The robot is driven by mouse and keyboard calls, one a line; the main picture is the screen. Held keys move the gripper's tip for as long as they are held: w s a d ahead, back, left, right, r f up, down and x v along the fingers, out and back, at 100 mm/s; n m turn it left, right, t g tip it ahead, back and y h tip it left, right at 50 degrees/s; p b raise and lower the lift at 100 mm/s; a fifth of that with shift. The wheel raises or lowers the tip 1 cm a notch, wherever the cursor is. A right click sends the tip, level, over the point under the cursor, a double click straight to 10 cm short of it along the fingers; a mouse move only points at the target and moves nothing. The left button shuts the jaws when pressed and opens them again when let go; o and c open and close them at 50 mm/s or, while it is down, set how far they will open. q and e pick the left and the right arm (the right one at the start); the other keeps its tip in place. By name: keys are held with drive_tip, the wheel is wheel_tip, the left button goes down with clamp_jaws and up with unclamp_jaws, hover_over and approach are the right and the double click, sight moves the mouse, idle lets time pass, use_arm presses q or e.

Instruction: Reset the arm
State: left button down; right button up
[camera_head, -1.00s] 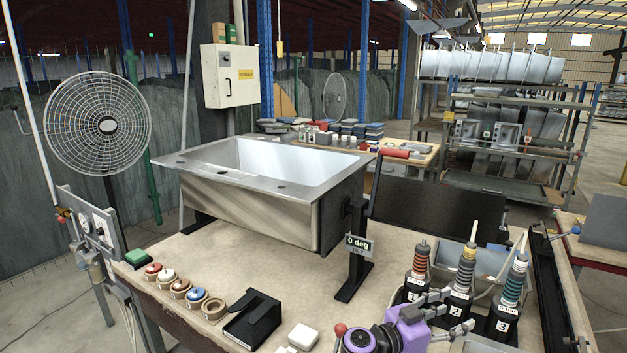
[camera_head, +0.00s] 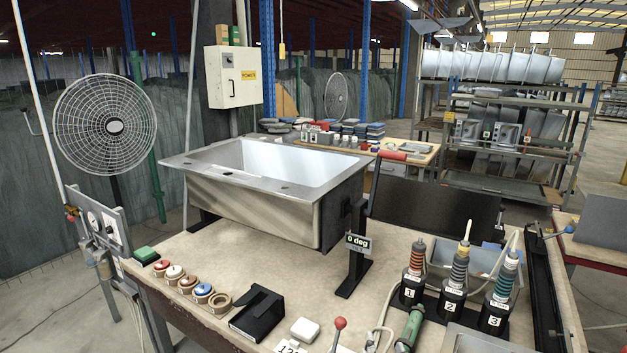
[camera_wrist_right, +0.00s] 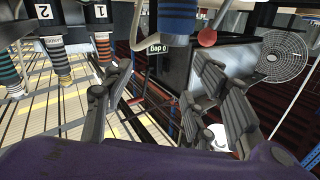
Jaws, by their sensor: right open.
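My right gripper (camera_wrist_right: 163,82) shows in the right wrist view with its dark fingers spread apart and nothing held between them. That view is turned over, with the numbered tool holders upside down along its top. Neither of my grippers shows in the head view. In the head view, three upright tools with banded grips stand in black holders marked 1 (camera_head: 410,290), 2 (camera_head: 452,303) and 3 (camera_head: 495,318). A green-bodied tool (camera_head: 410,328) leans at the bottom edge, partly cut off. The steel sink (camera_head: 260,205) is held on a stand above the bench.
The bench (camera_head: 215,250) carries a row of several round pieces (camera_head: 188,284), a black holder (camera_head: 257,314), a white block (camera_head: 305,330) and a red-knobbed lever (camera_head: 340,323). A "0 deg" sign (camera_head: 358,243) stands by the sink. Bench space in front of the sink is bare.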

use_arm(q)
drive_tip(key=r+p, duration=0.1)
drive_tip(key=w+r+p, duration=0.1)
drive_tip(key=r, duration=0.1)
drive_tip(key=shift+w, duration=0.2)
use_arm(e)
drive_tip(key=s+d+f+g, duration=0.1)
drive_tip(key=s+f+g, duration=0.2)
drive_tip(key=s, duration=0.9)
drive_tip(key=s+d+f+n+g, duration=0.1)
drive_tip(key=s+f+g, duration=0.2)
drive_tip(key=s+f, duration=0.6)
drive_tip(key=s+d+f+n+g, duration=0.1)
drive_tip(key=s+f, duration=0.5)
drive_tip(key=s, duration=1.1)
drive_tip(key=shift+s+d+f+g+h, duration=0.25)
drive_tip(key=shift+f+g+h, duration=0.1)
drive_tip(key=shift+g, duration=0.55)
